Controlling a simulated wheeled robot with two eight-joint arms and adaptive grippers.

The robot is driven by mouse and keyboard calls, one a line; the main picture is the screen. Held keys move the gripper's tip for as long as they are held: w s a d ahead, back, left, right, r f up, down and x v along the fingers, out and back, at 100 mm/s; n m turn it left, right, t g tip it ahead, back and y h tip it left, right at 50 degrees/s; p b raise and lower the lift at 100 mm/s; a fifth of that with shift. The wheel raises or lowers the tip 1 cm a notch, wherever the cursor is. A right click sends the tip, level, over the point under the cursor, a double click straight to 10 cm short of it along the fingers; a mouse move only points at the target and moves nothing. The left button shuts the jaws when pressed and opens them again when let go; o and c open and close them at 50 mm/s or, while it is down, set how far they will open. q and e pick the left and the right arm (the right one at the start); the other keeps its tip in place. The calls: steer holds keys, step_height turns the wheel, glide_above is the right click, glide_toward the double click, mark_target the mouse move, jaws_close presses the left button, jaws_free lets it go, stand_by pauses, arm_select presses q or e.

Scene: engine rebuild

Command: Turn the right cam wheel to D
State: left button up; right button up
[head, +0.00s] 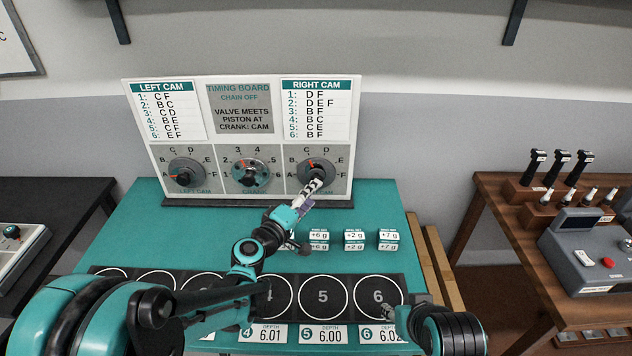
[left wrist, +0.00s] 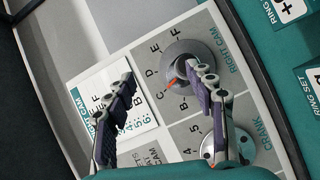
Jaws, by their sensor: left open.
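The right cam wheel (head: 319,173) is a dark round knob on a grey dial panel at the board's lower right. It also shows in the left wrist view (left wrist: 184,62), its red pointer at the letter C. My left gripper (head: 314,187) is open at the wheel in the head view. In the left wrist view its fingers (left wrist: 165,88) are spread wide; one overlaps the wheel's edge and the other is over the board beside the right cam list. Whether the near finger touches the wheel, I cannot tell. My right gripper (head: 406,307) is partly visible low at the right.
The crank dial (head: 249,173) and the left cam wheel (head: 187,174) sit left of the right wheel on the timing board (head: 240,147). Small labelled ring-set blocks (head: 355,239) stand on the teal table (head: 150,222). A wooden side table (head: 480,209) with tools is at right.

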arm_select(q)
steer(key=w+f+n+t, duration=0.1)
steer(key=w+n, duration=0.1)
steer(key=w, duration=0.2)
steer(key=w+d+f+n, duration=0.1)
steer(key=w+f+n, duration=0.1)
steer(key=w, duration=0.1)
steer(key=w+f+n+t+y+b, duration=0.1)
steer(key=w+n, duration=0.1)
steer(key=w, duration=0.2)
steer(key=shift+w+d+f+t, duration=0.3)
steer(key=shift+w+d, duration=0.05)
steer(key=c, duration=1.1)
arm_select(e)
steer(key=shift+s+a+f, duration=0.2)
steer(key=shift+s+f, duration=0.15)
steer(key=shift+s, duration=0.2)
